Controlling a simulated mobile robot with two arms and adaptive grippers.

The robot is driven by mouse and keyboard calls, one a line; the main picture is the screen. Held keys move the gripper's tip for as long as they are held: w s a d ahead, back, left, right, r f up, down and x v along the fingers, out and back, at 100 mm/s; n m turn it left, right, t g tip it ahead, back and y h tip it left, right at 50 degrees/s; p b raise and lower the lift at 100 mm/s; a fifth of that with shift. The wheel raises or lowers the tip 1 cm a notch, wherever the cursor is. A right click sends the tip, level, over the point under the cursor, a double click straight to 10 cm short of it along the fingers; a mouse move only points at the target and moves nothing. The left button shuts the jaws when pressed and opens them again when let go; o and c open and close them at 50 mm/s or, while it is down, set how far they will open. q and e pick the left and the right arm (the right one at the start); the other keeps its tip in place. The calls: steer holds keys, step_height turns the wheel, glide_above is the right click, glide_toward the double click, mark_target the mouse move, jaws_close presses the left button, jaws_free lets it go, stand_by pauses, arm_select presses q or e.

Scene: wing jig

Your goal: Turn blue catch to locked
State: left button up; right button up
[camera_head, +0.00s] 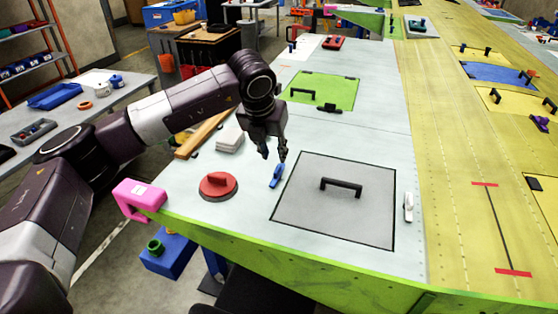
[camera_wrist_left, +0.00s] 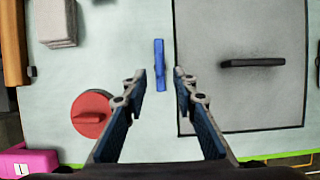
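The blue catch (camera_head: 276,176) is a small narrow lever on the pale wing surface, just left of the grey square panel (camera_head: 310,220) with a black handle. In the left wrist view the blue catch (camera_wrist_left: 159,65) stands lengthwise in the picture, beside the panel's left edge. My left gripper (camera_head: 273,155) is above the catch, fingers pointing down. In the left wrist view its two fingers (camera_wrist_left: 162,85) are apart with nothing between them, and the catch shows in line with the gap, a little beyond the tips. My right gripper is not in view.
A red round knob (camera_head: 218,186) sits left of the catch, with a pink clamp (camera_head: 139,198) at the wing edge. White blocks (camera_head: 230,138) and a wooden bar (camera_head: 202,134) lie behind. A white catch (camera_head: 408,207) is right of the panel.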

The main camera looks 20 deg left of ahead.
mark_target(277, 168)
arm_select(q)
steer(key=p+x, duration=0.3)
steer(key=x, duration=0.3)
steer(key=shift+w+a, duration=0.1)
steer(key=shift+w+f, duration=0.15)
steer(key=shift+f, duration=0.45)
steer(key=shift+c, duration=0.2)
jaws_close()
